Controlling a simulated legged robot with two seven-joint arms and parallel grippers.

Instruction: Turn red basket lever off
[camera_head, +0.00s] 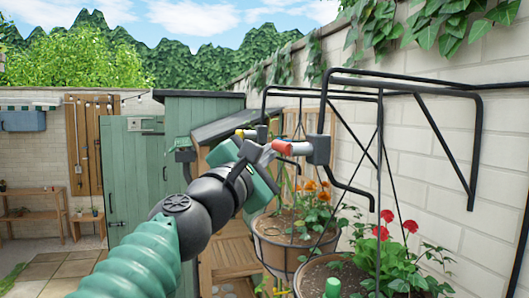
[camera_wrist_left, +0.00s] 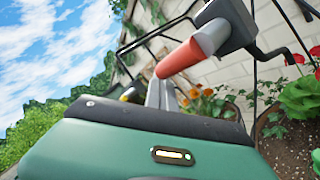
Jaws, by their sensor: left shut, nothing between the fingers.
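The red-tipped lever (camera_head: 283,147) sticks out to the left from a dark box (camera_head: 318,149) on the black hanging frame. In the left wrist view, its red end (camera_wrist_left: 180,58) slants down from a grey stem (camera_wrist_left: 212,38). My left gripper (camera_head: 266,154) is shut and empty, with its fingertips right beside the red end. In the left wrist view, the closed fingers (camera_wrist_left: 160,94) are just below the red tip; I cannot tell whether they touch. The basket with red flowers (camera_head: 318,278) hangs at the lower right. My right gripper is not in view.
A second basket with orange flowers (camera_head: 290,253) hangs behind. A yellow-tipped part (camera_head: 241,133) shows just beyond my left gripper. Black bars (camera_head: 325,105) and thin rods surround the baskets, close to the white brick wall (camera_head: 500,170). A green shed (camera_head: 140,175) stands at the back left.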

